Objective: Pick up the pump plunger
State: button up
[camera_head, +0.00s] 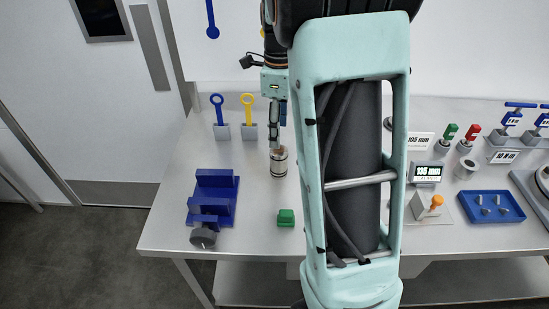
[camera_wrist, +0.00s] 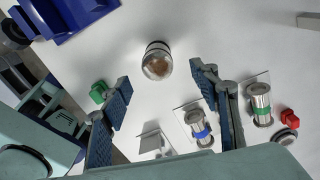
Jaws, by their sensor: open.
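A short metallic cylinder (camera_head: 278,168) with a dark band and a brownish top stands upright on the table, directly below my gripper (camera_head: 274,139). I take it for the pump plunger, but the frames do not name it. In the wrist view the cylinder (camera_wrist: 157,62) lies at upper centre, just beyond and between my open fingers (camera_wrist: 160,74). The fingers are wide apart with nothing between their pads. In the head view my arm hides much of the table's middle.
A blue fixture (camera_head: 213,190) with a grey knob stands at left, and a small green block (camera_head: 286,217) in front. Blue (camera_head: 219,112) and yellow (camera_head: 248,112) ring-handled tools stand behind. A blue tray (camera_head: 491,207) and several fittings fill the right.

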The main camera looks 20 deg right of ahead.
aim_at(279, 158)
jog(key=f, duration=1)
jog(key=shift+s+f, duration=0.25)
jog(key=shift+s, duration=0.05)
jog(key=shift+r, duration=0.1)
grip_shut()
